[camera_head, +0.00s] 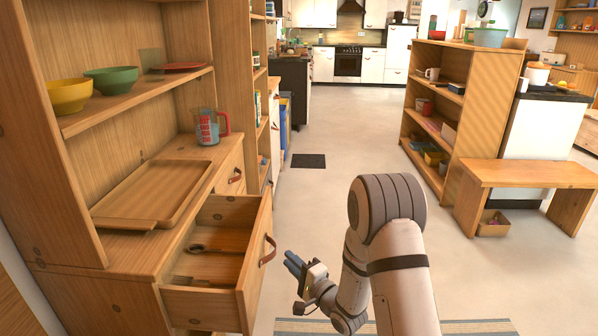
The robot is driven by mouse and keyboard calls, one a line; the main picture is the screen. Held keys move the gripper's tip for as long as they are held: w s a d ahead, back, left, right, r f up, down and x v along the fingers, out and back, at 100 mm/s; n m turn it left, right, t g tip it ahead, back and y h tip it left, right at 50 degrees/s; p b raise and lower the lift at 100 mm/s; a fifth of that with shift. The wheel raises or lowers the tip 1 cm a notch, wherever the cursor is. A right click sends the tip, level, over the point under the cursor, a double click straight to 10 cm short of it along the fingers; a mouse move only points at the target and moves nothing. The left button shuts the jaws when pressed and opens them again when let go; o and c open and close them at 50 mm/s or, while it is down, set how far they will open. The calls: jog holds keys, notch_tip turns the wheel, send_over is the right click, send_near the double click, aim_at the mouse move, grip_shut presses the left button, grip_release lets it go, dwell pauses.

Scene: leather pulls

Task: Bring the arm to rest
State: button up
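My gripper (294,262) has blue fingertips and hangs low over the floor, just right of the open drawer. My arm is bent, rising from the bottom centre and folding down to the left. The wooden drawer (218,238) is pulled out of the cabinet, with a dark-handled tool (205,248) lying inside.
A wooden tray (152,190) lies on the cabinet top, with a measuring cup (207,127) behind it. Bowls (110,80) stand on the shelf above. A wooden bench (525,175) and bookcase (460,100) stand at right. The floor (335,130) between is clear apart from a dark mat (308,161).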

jog(key=s+d+r+n+g+h+p, duration=0.25)
jog(key=d+r+h+p, duration=0.35)
jog(key=r, duration=0.5)
jog(key=s+d+r+n+g+h+p, duration=0.1)
jog(key=s+d+r+n+h+p, duration=0.15)
jog(key=d+r+h+p, duration=0.6)
jog(key=s+d+r+n+g+p, duration=0.1)
jog(key=s+r+n+g+p, duration=0.1)
jog(key=s+r, duration=0.3)
jog(key=s+d+r+n+g+y+p, duration=0.1)
jog(key=s+r, duration=0.5)
jog(key=s, duration=0.6)
jog(key=s+d+r+n+g+y+p, duration=0.1)
jog(key=s+r+n+g+p, duration=0.2)
jog(key=s, duration=0.6)
notch_tip(320, 180, up, 3)
jog(key=shift+f+g+p, duration=0.1)
jog(key=shift+g+p, duration=0.95)
jog(key=shift+g, duration=0.1)
